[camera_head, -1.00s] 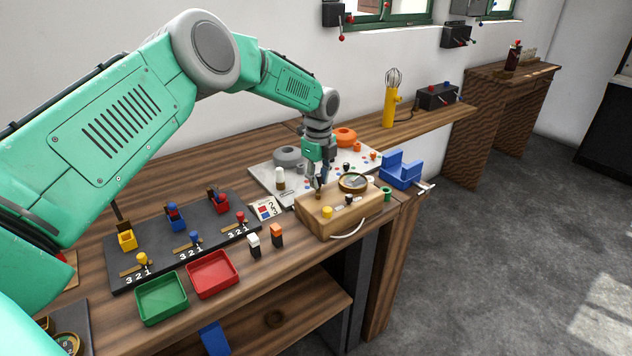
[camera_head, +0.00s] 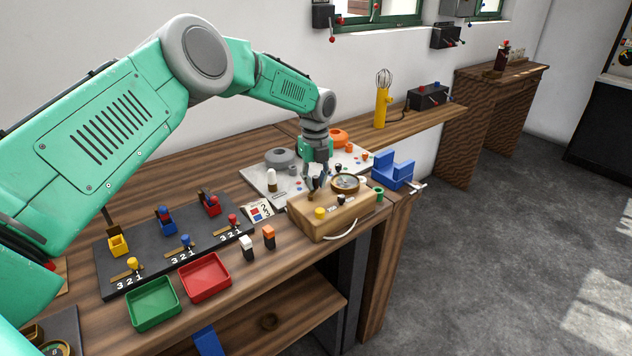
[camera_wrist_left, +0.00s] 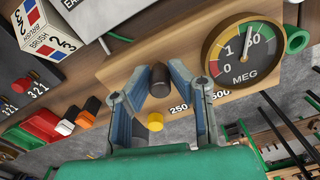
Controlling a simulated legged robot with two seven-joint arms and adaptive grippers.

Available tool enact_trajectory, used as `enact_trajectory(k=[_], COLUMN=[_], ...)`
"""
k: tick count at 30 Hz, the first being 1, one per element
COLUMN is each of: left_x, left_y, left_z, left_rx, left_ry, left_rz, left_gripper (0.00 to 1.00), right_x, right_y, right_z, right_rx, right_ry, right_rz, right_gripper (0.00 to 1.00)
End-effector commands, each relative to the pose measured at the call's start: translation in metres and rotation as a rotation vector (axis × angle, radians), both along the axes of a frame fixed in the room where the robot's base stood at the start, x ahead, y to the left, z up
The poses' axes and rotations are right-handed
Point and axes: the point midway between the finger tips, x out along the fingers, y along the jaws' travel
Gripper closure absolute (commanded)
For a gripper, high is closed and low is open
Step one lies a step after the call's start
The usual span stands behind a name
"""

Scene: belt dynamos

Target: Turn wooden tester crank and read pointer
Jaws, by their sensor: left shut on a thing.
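The wooden tester (camera_head: 332,217) is a box near the right front corner of the bench. Its round gauge (camera_head: 345,183) is on top. In the left wrist view the gauge (camera_wrist_left: 243,55) is marked MEG, and its pale pointer stands near the top of the dial. My left gripper (camera_head: 316,186) is over the tester's back left part, beside the gauge. In the left wrist view its fingers (camera_wrist_left: 160,88) are shut around the dark brown crank knob (camera_wrist_left: 160,76). The crank arm is mostly hidden. A yellow button (camera_wrist_left: 155,122) shows beside the fingers. My right gripper is out of view.
A blue holder (camera_head: 394,173) stands right of the tester. A white and an orange-topped block (camera_head: 268,238) stand to its left. Red (camera_head: 205,276) and green (camera_head: 153,303) trays and a dark switch board (camera_head: 150,262) lie further left. A grey board (camera_head: 262,183) lies behind.

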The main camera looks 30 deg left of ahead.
Motion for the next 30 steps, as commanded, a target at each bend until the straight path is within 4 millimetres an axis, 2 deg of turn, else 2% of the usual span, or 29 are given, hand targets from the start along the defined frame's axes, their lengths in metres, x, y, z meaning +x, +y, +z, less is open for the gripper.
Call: enact_trajectory(k=[6, 7, 8, 9, 20, 23, 30], left_x=[0.004, 0.004, 0.004, 0.003, 0.001, 0.002, 0.002], left_y=[0.001, 0.001, 0.001, 0.001, 0.0, 0.0, 0.001], left_z=[0.004, 0.004, 0.004, 0.004, 0.006, 0.019, 0.069], left_rx=[0.002, 0.002, 0.002, 0.001, 0.0, 0.0, -0.001], left_ry=[-0.013, -0.013, -0.013, -0.011, -0.006, -0.008, -0.008], left_rz=[0.002, 0.002, 0.002, 0.002, 0.002, 0.002, 0.002], left_gripper=[1.0, 0.77, 0.66, 0.63, 0.63, 0.63, 0.63], right_x=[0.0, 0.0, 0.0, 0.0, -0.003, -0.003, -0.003], right_y=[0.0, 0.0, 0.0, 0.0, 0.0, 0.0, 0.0], right_z=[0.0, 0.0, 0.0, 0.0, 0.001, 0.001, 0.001], right_rx=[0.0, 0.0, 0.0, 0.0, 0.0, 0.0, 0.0], right_ry=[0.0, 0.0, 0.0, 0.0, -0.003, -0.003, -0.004], right_rz=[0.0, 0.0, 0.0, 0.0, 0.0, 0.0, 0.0], right_gripper=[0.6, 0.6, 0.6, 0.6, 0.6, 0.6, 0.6])
